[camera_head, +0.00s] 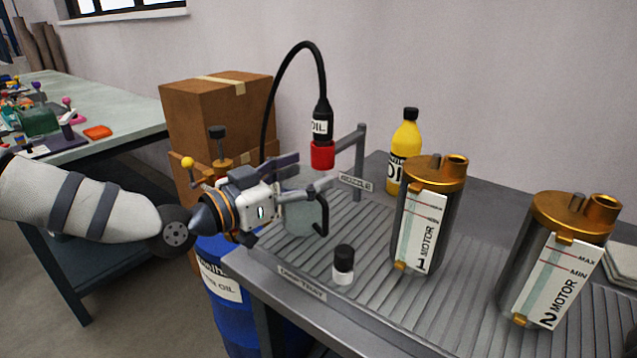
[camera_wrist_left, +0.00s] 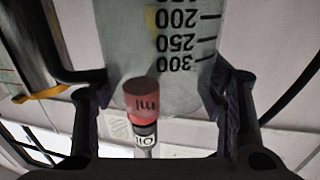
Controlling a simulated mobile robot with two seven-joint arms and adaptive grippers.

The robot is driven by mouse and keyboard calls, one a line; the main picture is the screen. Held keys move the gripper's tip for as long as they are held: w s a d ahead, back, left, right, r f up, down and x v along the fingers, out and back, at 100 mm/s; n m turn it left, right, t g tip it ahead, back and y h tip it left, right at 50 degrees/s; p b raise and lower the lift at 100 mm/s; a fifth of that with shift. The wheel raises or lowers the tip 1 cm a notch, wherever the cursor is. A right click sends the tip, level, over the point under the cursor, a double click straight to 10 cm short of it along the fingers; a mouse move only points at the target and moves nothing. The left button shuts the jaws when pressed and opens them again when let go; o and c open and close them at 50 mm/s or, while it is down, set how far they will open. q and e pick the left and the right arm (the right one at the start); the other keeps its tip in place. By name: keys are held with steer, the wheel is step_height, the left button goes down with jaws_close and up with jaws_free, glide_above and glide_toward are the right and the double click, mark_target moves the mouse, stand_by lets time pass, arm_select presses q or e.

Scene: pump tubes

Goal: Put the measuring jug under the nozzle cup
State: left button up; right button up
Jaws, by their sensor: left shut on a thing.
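The measuring jug (camera_head: 303,222) is clear and greyish with a black handle on its right side. My left gripper (camera_head: 298,201) is shut on the jug and partly hides it. In the left wrist view the jug (camera_wrist_left: 165,45) sits between both fingers, its scale marks upside down. The red nozzle cup (camera_head: 322,156) hangs under a black oil nozzle (camera_head: 322,120). The jug is below and slightly left of it in the head view. The cup also shows in the left wrist view (camera_wrist_left: 142,98). I cannot tell whether the jug's base touches the tray. My right gripper is out of view.
The ribbed drip tray (camera_head: 375,300) holds motor cylinder 1 (camera_head: 430,215), motor cylinder 2 (camera_head: 560,260) and a small black-capped bottle (camera_head: 343,268). A nozzle bracket (camera_head: 360,160) and a yellow oil bottle (camera_head: 404,140) stand behind. A blue barrel (camera_head: 218,280) is at the left.

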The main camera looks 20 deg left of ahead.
mark_target(319, 178)
arm_select(q)
steer(key=w, duration=0.1)
steer(key=w+d+f, duration=0.1)
steer(key=shift+w+d+f, duration=0.25)
steer(key=shift+w+d, duration=0.15)
steer(key=shift+s+a+r, duration=0.1)
steer(key=shift+f+b, duration=0.2)
steer(key=shift+b, duration=0.1)
steer(key=o, duration=1.4)
